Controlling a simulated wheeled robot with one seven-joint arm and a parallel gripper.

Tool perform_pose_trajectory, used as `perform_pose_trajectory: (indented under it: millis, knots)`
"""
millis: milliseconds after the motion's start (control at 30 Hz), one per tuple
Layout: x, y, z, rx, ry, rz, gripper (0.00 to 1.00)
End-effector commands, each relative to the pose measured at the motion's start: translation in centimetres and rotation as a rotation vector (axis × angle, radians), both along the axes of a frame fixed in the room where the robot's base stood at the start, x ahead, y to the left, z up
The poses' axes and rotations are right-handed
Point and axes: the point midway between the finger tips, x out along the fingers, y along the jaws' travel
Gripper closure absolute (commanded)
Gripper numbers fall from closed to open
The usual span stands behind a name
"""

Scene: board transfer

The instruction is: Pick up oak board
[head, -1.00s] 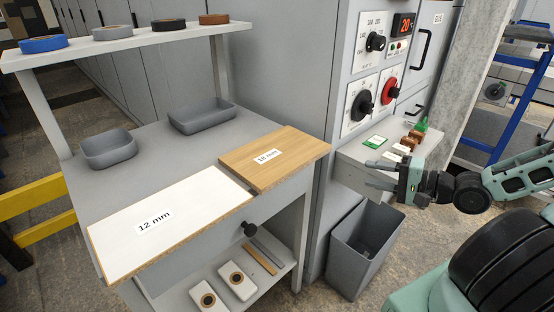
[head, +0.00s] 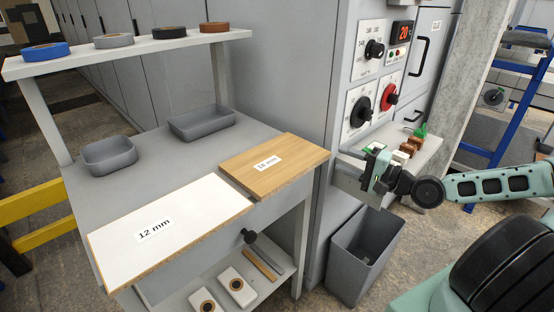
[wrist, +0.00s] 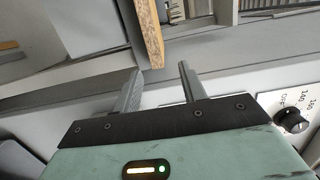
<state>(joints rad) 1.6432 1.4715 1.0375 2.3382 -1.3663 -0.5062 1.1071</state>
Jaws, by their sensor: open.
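The oak board (head: 290,158), wood-toned and marked with a thickness label, lies flat at the right end of the workbench, its right edge at the bench's end. My gripper (head: 346,166) is to the right of the board, apart from it, in front of the control panel. In the wrist view my gripper (wrist: 158,85) is open with nothing between its fingers. A wooden edge (wrist: 150,35), apparently the oak board's, shows beyond the fingers.
A white 12 mm board (head: 190,215) lies left of the oak one. Two grey trays (head: 203,122) stand behind. A control panel (head: 372,80) with knobs rises beside the bench. A side shelf (head: 428,148) holds small blocks. A grey bin (head: 362,255) stands below.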

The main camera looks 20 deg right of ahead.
Motion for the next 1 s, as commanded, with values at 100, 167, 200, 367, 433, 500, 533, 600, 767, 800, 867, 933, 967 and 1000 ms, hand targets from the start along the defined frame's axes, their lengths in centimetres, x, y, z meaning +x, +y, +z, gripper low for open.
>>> perform_pose_trajectory:
  millis: [100,167,200,367,433,500,533,600,767,800,867,933,967,1000]
  knots:
    - [0.6,0.3,0.0,-0.001,0.0,0.0,0.58]
    - [1.2,0.6,0.0,0.001,0.0,0.002,0.58]
    - [1.8,0.9,-0.1,0.0,0.0,0.003,0.58]
    - [3.9,2.0,-0.3,-0.001,0.0,0.003,0.58]
    - [4.5,2.3,-0.4,0.0,0.001,0.001,0.58]
    - [4.8,2.4,-0.4,-0.001,0.0,0.0,0.58]
    - [4.9,2.4,-0.4,-0.001,0.0,-0.001,0.58]
    - [4.9,2.4,-0.5,-0.001,0.0,-0.002,0.58]
    - [4.9,2.4,-0.5,-0.001,0.0,-0.001,0.67]
    - [4.9,2.4,-0.5,-0.001,0.0,-0.001,0.78]
    - [4.9,2.4,-0.5,-0.001,0.0,-0.001,0.94]
    - [4.9,2.4,-0.5,-0.001,0.0,-0.001,1.0]
    - [4.9,2.4,-0.5,-0.001,0.0,-0.001,1.0]
    - [4.9,2.4,-0.3,0.001,-0.003,-0.002,1.0]
